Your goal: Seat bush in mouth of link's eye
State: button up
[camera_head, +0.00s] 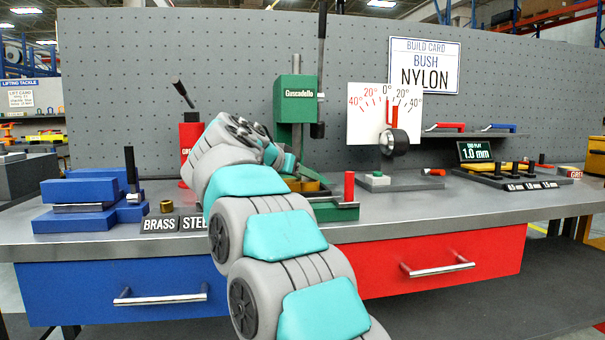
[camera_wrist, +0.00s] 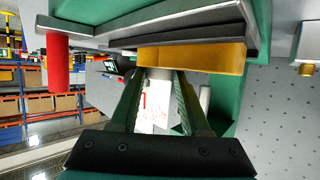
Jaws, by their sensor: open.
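My gripper (camera_wrist: 160,80) is open, its two dark fingers pointing at an ochre block (camera_wrist: 205,58) in the green press; the arm hides it in the head view.
A brass bush (camera_head: 167,207) stands by the BRASS label (camera_head: 159,225). A blue fixture (camera_head: 85,200) is at the left. A red post (camera_head: 349,187) rises beside the press base. A dial (camera_head: 386,113) and end-play gauges (camera_head: 505,178) are on the right. The build card (camera_head: 424,66) says nylon.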

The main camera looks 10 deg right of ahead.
jog(key=b+v, duration=0.1)
jog(key=v, duration=1.1)
jog(key=shift+a, duration=0.1)
